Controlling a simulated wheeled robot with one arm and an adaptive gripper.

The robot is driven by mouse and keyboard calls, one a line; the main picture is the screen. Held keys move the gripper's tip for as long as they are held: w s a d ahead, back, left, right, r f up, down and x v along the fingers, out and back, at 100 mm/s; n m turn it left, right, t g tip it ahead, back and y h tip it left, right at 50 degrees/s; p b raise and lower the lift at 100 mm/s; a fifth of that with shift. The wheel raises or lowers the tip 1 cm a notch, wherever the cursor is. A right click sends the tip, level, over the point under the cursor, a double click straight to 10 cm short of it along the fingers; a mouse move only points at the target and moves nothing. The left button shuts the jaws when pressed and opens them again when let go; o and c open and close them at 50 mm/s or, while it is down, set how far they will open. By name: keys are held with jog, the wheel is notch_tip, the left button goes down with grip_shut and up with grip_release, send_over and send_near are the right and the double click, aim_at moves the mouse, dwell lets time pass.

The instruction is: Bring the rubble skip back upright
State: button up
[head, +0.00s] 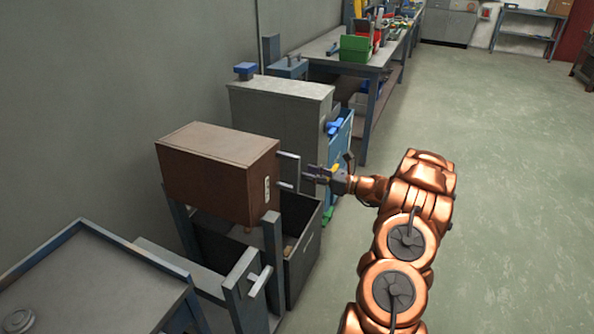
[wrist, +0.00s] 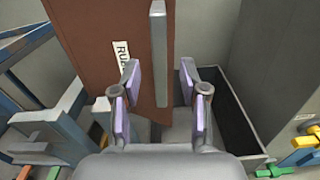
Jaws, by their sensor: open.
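The rubble skip (head: 215,172) is a brown box held between grey posts above a dark open bin. A flat closed brown face is turned up; its opening is out of sight. A white label shows on its side, and in the wrist view the skip (wrist: 105,45) shows a label partly hidden by a finger. A light grey bar handle (head: 290,172) stands out from the skip's right side. My gripper (head: 318,175) is open beside this handle. In the wrist view the handle (wrist: 158,50) stands between the fingers of my gripper (wrist: 159,80); neither finger clearly touches it.
The dark bin (head: 305,255) stands under the skip; its rim lies close below my gripper. A grey cabinet (head: 280,105) with blue parts stands behind. A grey-topped table (head: 95,285) is at the front left. The floor to the right is clear.

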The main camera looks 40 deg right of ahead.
aim_at(299, 170)
jog(key=shift+x, duration=2.75)
jog(key=shift+s, duration=0.1)
grip_shut()
